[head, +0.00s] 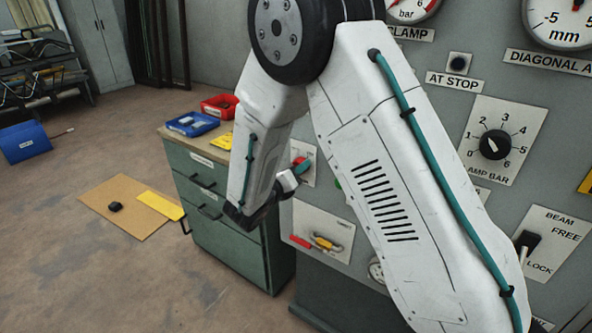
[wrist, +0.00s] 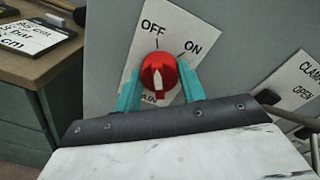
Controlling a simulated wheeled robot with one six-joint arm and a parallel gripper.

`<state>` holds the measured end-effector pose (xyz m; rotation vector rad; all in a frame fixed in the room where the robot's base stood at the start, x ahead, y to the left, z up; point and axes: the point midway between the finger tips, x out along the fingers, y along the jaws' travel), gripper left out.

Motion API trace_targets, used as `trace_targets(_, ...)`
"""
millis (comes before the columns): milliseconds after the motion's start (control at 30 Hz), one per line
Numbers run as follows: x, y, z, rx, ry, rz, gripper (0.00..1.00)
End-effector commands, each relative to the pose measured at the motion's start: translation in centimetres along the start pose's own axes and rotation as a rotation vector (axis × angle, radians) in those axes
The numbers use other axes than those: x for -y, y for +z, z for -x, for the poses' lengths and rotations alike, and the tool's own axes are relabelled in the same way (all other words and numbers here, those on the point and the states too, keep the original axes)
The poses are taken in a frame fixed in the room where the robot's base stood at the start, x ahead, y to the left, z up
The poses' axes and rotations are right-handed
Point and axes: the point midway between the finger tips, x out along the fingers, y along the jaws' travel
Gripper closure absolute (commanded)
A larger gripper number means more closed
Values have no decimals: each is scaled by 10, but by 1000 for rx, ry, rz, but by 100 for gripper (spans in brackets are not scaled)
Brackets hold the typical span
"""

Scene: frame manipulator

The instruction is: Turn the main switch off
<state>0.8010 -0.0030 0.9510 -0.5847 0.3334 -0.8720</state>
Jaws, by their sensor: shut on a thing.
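The main switch is a red round knob (wrist: 158,70) on a pale plate (wrist: 178,32) marked OFF at the top and ON at the upper right. Its white pointer points up, roughly at the OFF mark. My gripper (wrist: 159,85) has one teal finger on each side of the knob and is shut on it. In the head view, my gripper (head: 301,167) is at the plate on the panel's left part, and the red knob is partly hidden by a finger. The lettering at the plate's bottom is partly covered.
A green drawer cabinet (head: 217,205) stands left of the panel, with a blue tray (head: 193,124) and a red tray (head: 219,106) on top. A rotary dial (head: 495,145) and a beam lever (head: 527,243) are at the right. The floor at left is mostly open.

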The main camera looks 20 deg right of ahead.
Motion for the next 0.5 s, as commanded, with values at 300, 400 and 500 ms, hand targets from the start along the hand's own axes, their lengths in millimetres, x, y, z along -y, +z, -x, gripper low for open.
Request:
trace_targets(300,-1,0,1,-1,2,40,82)
trace_targets(400,-1,0,1,-1,2,41,82)
trace_targets(500,-1,0,1,-1,2,41,82)
